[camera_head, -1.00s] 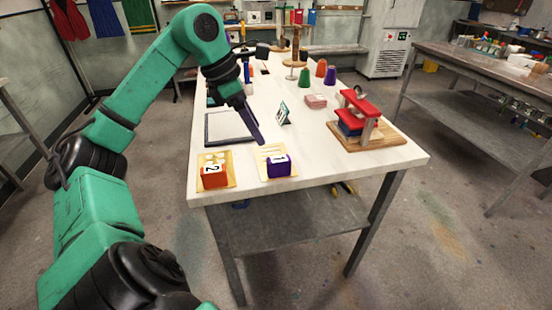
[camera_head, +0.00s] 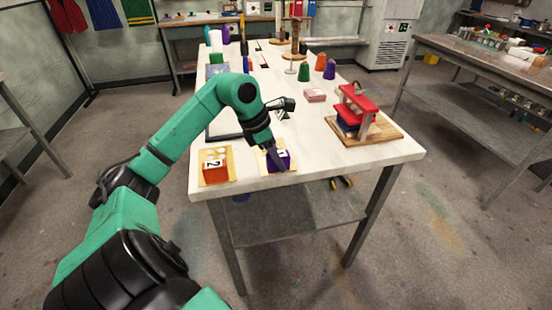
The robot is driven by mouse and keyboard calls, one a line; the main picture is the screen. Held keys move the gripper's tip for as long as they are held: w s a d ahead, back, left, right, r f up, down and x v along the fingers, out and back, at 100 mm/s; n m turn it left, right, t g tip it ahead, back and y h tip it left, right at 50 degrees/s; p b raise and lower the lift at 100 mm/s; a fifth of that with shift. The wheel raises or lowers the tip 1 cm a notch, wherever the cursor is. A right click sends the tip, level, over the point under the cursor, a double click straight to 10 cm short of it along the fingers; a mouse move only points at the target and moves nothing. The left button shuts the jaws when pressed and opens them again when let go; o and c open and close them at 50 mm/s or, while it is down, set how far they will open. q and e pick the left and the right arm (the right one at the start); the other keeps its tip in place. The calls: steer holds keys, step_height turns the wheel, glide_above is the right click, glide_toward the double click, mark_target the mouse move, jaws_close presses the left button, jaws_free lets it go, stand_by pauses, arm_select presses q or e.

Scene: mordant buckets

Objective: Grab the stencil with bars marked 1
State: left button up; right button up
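The bars stencil, a yellow card (camera_head: 262,163) with a purple block marked 1 (camera_head: 270,163) on it, lies near the front edge of the white table. The dots stencil, a yellow card with an orange block marked 2 (camera_head: 214,173), lies to its left. My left gripper (camera_head: 279,161) reaches down from above to the purple block and overlaps it in the picture. It hides most of the bars and part of the number. I cannot tell whether the fingers touch the block or how far apart they are. My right gripper is not in view.
A red press on a wooden board (camera_head: 366,131) stands to the right on the table (camera_head: 325,163). A pink block (camera_head: 315,95) and several coloured cups (camera_head: 329,70) are farther back. A dark-framed panel (camera_head: 222,133) lies behind the stencils, partly hidden by my arm.

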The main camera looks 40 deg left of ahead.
arm_select(q)
jaws_close()
